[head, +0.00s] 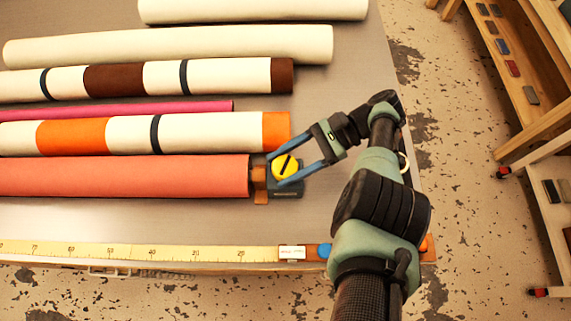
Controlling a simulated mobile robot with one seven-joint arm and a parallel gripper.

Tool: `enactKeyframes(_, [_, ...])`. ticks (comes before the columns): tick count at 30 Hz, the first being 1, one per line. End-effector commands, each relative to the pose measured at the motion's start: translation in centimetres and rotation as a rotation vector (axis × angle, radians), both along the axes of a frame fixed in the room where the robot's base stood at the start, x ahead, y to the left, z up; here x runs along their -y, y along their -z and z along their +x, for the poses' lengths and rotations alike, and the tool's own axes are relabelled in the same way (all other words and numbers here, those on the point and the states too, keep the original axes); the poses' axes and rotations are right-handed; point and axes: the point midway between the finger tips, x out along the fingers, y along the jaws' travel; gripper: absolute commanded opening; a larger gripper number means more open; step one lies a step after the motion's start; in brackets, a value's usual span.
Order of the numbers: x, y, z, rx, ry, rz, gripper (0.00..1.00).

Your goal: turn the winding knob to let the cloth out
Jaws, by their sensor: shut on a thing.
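The winding knob (285,167) is a yellow disc with a dark bar across it, on a dark block at the right end of a salmon-coloured roll (130,176). My gripper (277,170) comes from the right, with one blue finger above the knob and one below it in the picture. It is shut on the knob. The salmon roll lies along the table, and an orange-brown bracket (260,184) sits between it and the knob block. The fingers cover part of the knob's edge and of the block.
Several other rolls, cream (170,45), striped (215,77) and pink (150,110), lie behind on the grey table (345,90). A yellow measuring tape (130,251) runs along the front edge. Wooden shelves (530,100) stand at the right across a speckled floor.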

Motion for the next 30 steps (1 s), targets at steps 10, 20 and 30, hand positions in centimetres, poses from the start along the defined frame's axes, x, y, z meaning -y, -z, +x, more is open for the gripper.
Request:
enactKeyframes(10, [-0.05, 0.24, -0.15, -0.003, -0.017, -0.006, 0.09])
enactKeyframes(20, [-0.03, 0.22, -0.16, -0.004, -0.017, -0.005, 0.87])
enactKeyframes(30, [0.01, 0.03, -0.10, -0.003, -0.016, -0.002, 0.94])
